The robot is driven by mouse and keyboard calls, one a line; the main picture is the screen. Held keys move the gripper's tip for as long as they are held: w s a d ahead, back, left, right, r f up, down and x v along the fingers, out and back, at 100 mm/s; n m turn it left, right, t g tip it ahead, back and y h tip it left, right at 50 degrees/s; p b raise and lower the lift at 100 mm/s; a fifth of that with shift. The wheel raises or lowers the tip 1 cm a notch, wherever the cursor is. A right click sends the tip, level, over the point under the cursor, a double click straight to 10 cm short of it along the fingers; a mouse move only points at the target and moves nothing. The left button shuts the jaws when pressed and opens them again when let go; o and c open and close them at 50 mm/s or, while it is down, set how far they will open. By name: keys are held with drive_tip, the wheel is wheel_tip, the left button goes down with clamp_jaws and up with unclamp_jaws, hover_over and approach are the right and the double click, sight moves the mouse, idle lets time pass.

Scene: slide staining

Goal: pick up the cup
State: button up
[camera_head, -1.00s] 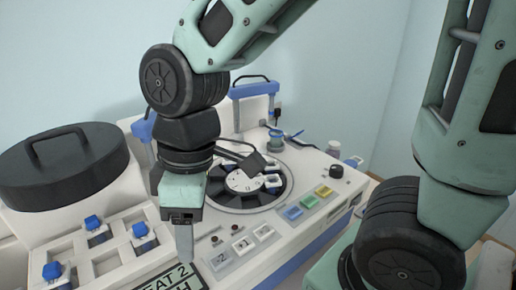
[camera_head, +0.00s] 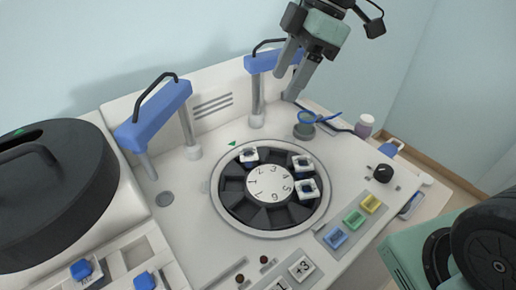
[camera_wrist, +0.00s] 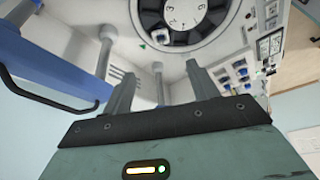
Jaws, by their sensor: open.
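Which thing is the cup is not certain. A small round grey-green pot (camera_head: 303,130) stands behind the carousel, with a blue-handled tool at its top. A small white jar with a purplish top (camera_head: 364,126) stands to its right. White pieces with blue centres (camera_head: 307,189) sit in the carousel (camera_head: 222,200). My gripper (camera_head: 285,85) is open and empty, raised at the back beside the right blue-headed post, above and left of the pot. In the wrist view its fingers (camera_wrist: 161,72) are apart with nothing between them.
Two posts with blue heads, the left (camera_head: 155,115) and the right (camera_head: 262,62), rise behind the carousel. A large black lid (camera_head: 55,190) is at left. Coloured blocks (camera_head: 354,219) and a black knob (camera_head: 383,173) are at right. The wall is close behind.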

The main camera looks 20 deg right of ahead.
sight(251, 148)
drive_tip(key=p+x, duration=0.4)
drive_tip(key=x, duration=1.3)
drive_tip(key=shift+s+f, duration=0.1)
drive_tip(key=shift+c, duration=0.3)
drive_tip(key=c, duration=1)
